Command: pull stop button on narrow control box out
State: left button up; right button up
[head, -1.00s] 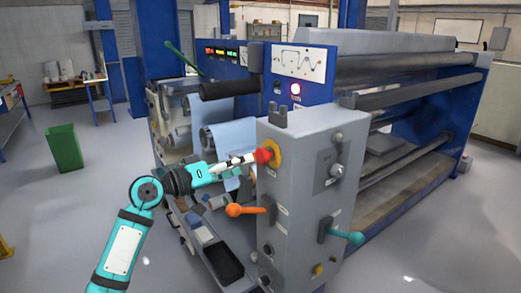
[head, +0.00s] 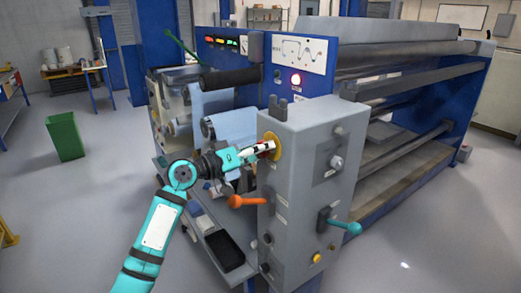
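The narrow control box (head: 295,190) is a tall grey cabinet at the front end of the machine. Its stop button (head: 269,138) is red on a yellow surround, high on the left face. My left gripper (head: 266,148) reaches it from the left, with its fingertips at the button and covering much of it. I cannot tell whether the fingers are closed on the button or only beside it. My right gripper is not in view.
An orange-knobbed lever (head: 236,201) sticks out below my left gripper. A teal-knobbed lever (head: 350,228) is on the box's right face. A shelf with a black tray (head: 224,250) lies below. A green bin (head: 65,136) stands on open floor at left.

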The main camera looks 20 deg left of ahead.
pick_arm(q)
grip_shut()
jog(key=shift+s+a+f+b, duration=0.15)
jog(key=shift+s+a+b, duration=0.25)
jog(key=shift+s+b, duration=0.1)
jog(key=shift+o, duration=1.4)
grip_release()
jog(key=o, duration=0.4)
jog(key=shift+s+a, duration=0.15)
jog(key=v, duration=1.2)
